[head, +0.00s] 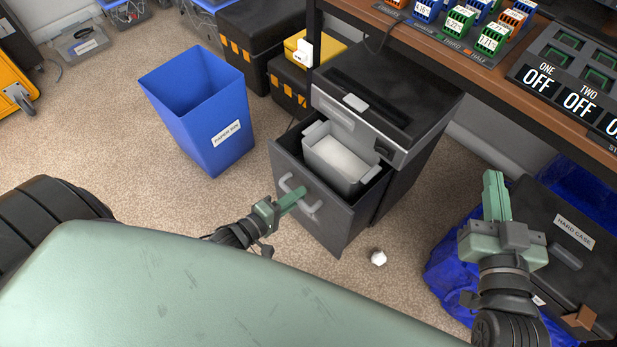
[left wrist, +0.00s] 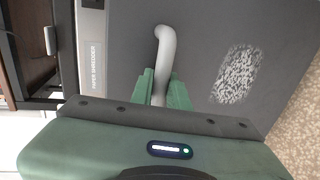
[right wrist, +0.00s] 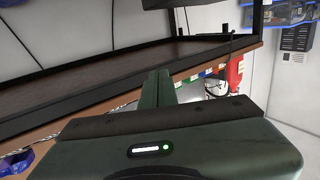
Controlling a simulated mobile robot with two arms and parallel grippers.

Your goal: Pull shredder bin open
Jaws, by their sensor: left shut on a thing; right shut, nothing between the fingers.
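My left gripper (head: 292,197) is shut on the curved light grey bin handle (head: 309,208); the left wrist view shows the green fingers on both sides of the handle (left wrist: 165,50). My right gripper (head: 495,195) is shut and empty, raised at the right, apart from the shredder; its closed fingers (right wrist: 157,90) also show in the right wrist view.
A blue paper bin (head: 205,115) stands left of the shredder. A crumpled white paper ball (head: 378,257) lies on the carpet near the bin. A dark hard case (head: 565,225) and blue bag (head: 445,265) are at the right.

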